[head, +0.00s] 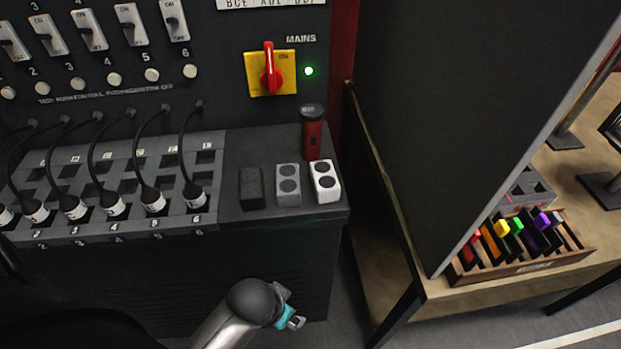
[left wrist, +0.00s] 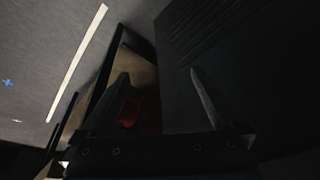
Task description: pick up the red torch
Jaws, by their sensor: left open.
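The red torch (head: 312,139) stands upright on the right end of the dark console shelf, its dark grey head at the top, in the head view. My left gripper (head: 291,314) is low in front of the console, below and a little left of the torch and well apart from it. The left wrist view shows my left gripper's (left wrist: 160,80) two fingers spread with nothing clear between them. A dim reddish patch is by the left finger there; I cannot tell what it is. My right gripper is not in view.
A black block (head: 252,188), a grey block (head: 288,185) and a white block (head: 325,182) stand in front of the torch. The red mains switch (head: 269,70) is on the panel behind. Plugged cables (head: 150,160) fill the left. A tall dark panel (head: 450,110) rises at right.

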